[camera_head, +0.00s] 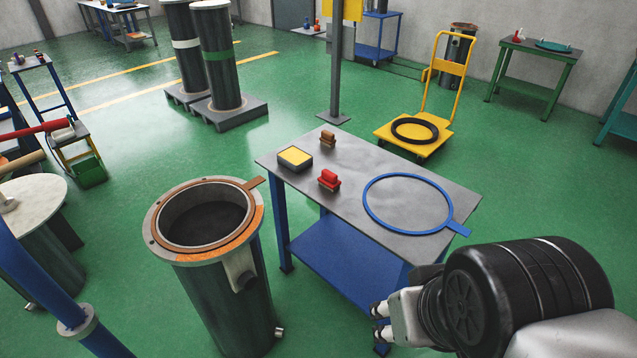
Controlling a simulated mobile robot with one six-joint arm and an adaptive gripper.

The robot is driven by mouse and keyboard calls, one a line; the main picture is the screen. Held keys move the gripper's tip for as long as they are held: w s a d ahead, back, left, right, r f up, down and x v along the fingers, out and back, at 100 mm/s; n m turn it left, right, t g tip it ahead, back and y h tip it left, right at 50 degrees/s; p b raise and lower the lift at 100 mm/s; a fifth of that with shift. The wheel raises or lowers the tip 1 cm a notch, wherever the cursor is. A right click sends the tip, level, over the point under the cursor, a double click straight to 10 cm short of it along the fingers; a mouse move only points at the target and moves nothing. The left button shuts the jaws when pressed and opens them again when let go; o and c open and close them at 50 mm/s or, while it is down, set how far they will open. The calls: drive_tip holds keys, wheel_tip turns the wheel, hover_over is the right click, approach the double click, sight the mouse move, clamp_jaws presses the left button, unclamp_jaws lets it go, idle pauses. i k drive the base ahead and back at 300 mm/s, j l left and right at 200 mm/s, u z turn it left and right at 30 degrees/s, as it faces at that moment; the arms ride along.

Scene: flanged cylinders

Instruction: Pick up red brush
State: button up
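The red brush (329,180) sits on the grey top of a blue-legged table (350,165), near the table's front left edge. A brown brush (328,139) of similar shape stands behind it, and a dark box with a yellow top (295,158) is to its left. My gripper (379,322) is at the lower right, in front of the table and away from the red brush. Its small fingertips point left and look apart, with nothing seen between them.
A blue ring gasket (408,203) lies on the table's right part, its tab over the edge. An open flanged cylinder (208,240) with an orange-brown gasket stands left of the table. A yellow cart (412,132) and a grey post (335,70) stand behind.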

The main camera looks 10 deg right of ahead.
sight(328, 180)
drive_tip(key=i+j+z, duration=0.15)
drive_tip(key=i+z, duration=0.15)
drive_tip(key=z, duration=0.2)
drive_tip(key=i+j+z, duration=0.2)
drive_tip(key=z, duration=0.25)
drive_tip(key=i+j+z, duration=0.25)
drive_tip(key=z, duration=0.25)
drive_tip(key=i+j, duration=0.15)
drive_tip(key=j, duration=0.2)
drive_tip(key=i+j, duration=0.15)
drive_tip(key=j, duration=0.2)
drive_tip(key=i+j, duration=0.1)
drive_tip(key=j, duration=0.25)
drive_tip(key=z, duration=0.05)
